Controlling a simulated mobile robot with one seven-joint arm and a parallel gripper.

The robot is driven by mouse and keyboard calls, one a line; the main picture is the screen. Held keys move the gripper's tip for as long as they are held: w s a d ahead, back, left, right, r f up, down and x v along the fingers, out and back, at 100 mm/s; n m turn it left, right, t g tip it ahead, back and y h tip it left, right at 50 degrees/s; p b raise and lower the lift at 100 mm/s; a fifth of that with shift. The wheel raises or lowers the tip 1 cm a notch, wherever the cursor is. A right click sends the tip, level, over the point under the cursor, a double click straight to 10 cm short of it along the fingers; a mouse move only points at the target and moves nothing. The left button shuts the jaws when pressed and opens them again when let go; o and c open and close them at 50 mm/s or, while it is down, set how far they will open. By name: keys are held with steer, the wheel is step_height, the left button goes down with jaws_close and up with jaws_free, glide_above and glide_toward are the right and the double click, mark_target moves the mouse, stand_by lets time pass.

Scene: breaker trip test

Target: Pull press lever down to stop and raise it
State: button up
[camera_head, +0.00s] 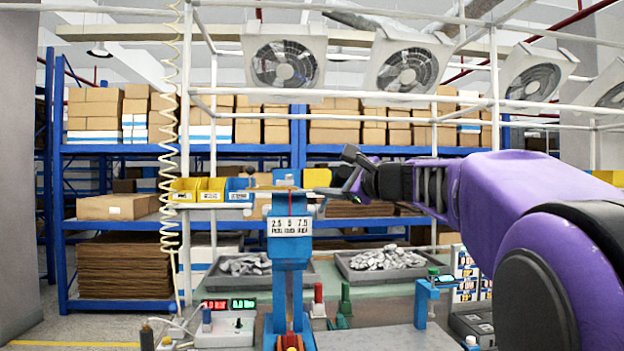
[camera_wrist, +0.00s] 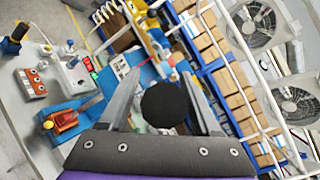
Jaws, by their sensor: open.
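The blue press (camera_head: 290,250) stands upright at the front middle of the bench in the head view, with a white number plate on its head. In the wrist view its blue body (camera_wrist: 147,76) is partly hidden behind my left finger. My gripper (camera_head: 345,173) is raised just right of the press head, with its fingers apart. In the wrist view a round black knob (camera_wrist: 166,108), seemingly the end of the press lever, appears between the open fingers of my gripper (camera_wrist: 165,78). I cannot tell whether they touch it. The lever's shaft is not clearly visible.
Two grey trays of metal parts (camera_head: 386,272) lie behind the press. A small blue stand (camera_head: 424,300) is to the right, and a control box with displays (camera_head: 226,322) to the left. Yellow and blue bins (camera_head: 212,190) hang behind. White frame bars and fans are overhead.

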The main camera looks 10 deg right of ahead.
jaws_close()
stand_by(0.4)
stand_by(1.1)
